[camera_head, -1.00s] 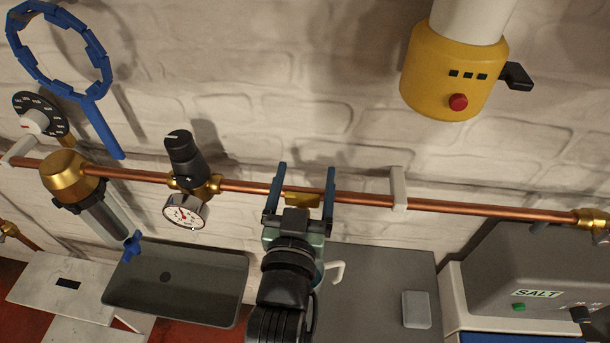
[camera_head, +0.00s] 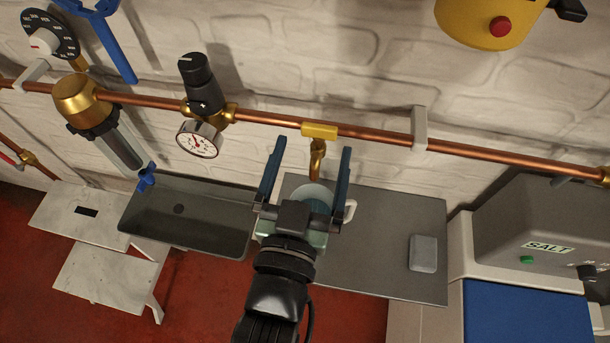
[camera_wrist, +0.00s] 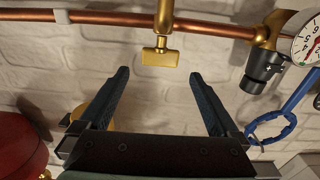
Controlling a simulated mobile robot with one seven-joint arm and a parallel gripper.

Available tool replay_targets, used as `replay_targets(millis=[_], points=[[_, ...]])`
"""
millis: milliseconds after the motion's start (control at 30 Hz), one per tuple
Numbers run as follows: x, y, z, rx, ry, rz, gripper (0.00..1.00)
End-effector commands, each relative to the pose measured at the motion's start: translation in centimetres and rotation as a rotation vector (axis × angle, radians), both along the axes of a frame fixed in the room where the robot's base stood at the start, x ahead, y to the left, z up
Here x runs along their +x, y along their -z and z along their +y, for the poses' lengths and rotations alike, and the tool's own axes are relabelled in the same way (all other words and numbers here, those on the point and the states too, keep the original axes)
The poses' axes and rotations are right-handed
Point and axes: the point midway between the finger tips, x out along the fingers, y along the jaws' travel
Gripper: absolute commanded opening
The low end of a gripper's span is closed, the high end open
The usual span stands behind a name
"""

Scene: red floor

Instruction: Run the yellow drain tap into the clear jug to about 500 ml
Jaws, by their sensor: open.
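The drain tap's yellow handle (camera_head: 320,131) lies roughly along the copper pipe, with a brass spout (camera_head: 316,160) pointing down beneath it. In the wrist view the yellow handle (camera_wrist: 160,56) shows just beyond the fingertips. My gripper (camera_head: 313,147) is open and empty, its two blue fingers apart on either side of the spout in the head view. It also shows open in the wrist view (camera_wrist: 158,73). The clear jug (camera_head: 318,192) stands below the spout, mostly hidden behind my gripper; its white handle (camera_head: 350,210) sticks out to the right. Its fill level cannot be seen.
A dark sink basin (camera_head: 190,225) lies left of the jug. A small grey block (camera_head: 423,253) sits on the grey worktop (camera_head: 385,235). A pressure gauge (camera_head: 199,140), a filter (camera_head: 115,145) and a pipe bracket (camera_head: 420,128) flank the tap. A salt unit (camera_head: 545,225) stands at right.

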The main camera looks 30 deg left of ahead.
Motion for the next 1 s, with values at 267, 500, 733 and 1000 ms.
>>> replay_targets(millis=[267,500,733,1000], points=[[-3.1,0.1,-0.9,-0.001,0.000,0.003,0.97],[-3.8,0.0,-1.1,0.000,0.000,0.000,0.97],[-3.8,0.0,-1.1,0.000,0.000,0.000,0.97],[-3.8,0.0,-1.1,0.000,0.001,0.001,0.97]])
